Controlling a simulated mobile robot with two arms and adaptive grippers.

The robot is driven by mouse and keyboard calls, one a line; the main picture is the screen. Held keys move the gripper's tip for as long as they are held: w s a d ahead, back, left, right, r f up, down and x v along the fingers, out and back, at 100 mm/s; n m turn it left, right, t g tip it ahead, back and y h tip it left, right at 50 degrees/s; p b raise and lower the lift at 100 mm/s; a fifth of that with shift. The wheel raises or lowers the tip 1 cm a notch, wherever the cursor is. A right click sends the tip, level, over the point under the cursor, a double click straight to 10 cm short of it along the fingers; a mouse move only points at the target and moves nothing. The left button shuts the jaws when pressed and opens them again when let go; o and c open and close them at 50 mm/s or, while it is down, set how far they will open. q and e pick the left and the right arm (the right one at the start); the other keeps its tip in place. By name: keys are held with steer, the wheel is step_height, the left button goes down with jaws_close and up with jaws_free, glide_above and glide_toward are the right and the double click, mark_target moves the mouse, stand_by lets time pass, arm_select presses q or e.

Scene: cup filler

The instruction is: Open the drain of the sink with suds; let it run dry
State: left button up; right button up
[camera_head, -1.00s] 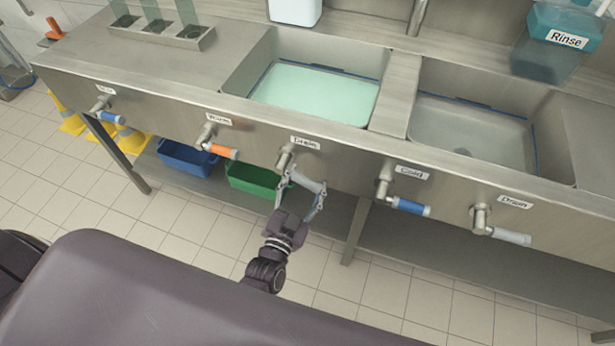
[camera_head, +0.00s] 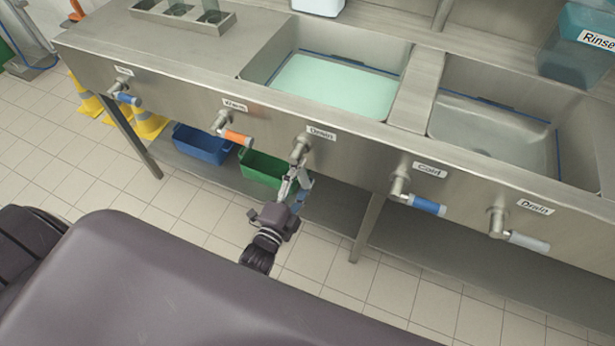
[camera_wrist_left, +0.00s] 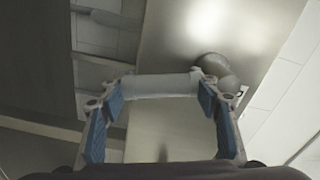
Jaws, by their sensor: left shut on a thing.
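The sink with suds (camera_head: 292,48) is the left basin and holds pale green liquid. Below it, under a "Drain" label (camera_head: 321,132), is its drain valve (camera_head: 301,146). My left gripper (camera_head: 294,183) is at this valve, shut on the grey drain handle. In the left wrist view the handle (camera_wrist_left: 160,85) lies crosswise between the fingertips of the gripper (camera_wrist_left: 162,95), with the valve joint (camera_wrist_left: 216,70) at its right end. In the head view the fingers mostly hide the handle, which seems to point down from the valve. My right gripper is not in view.
Handles with orange (camera_head: 235,137) and blue (camera_head: 426,205) grips flank this drain valve. The right sink (camera_head: 432,112) has its own drain handle (camera_head: 527,241), pointing right. A blue bin (camera_head: 203,145) and a green bin (camera_head: 262,168) sit on the lower shelf.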

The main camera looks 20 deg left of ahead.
arm_select(q)
steer(key=shift+a+f+m, duration=0.15)
steer(key=shift+a+m, duration=0.35)
steer(key=shift+m, duration=0.3)
steer(key=o, duration=1.7)
steer(key=s, duration=1.2)
steer(key=shift+a, duration=0.25)
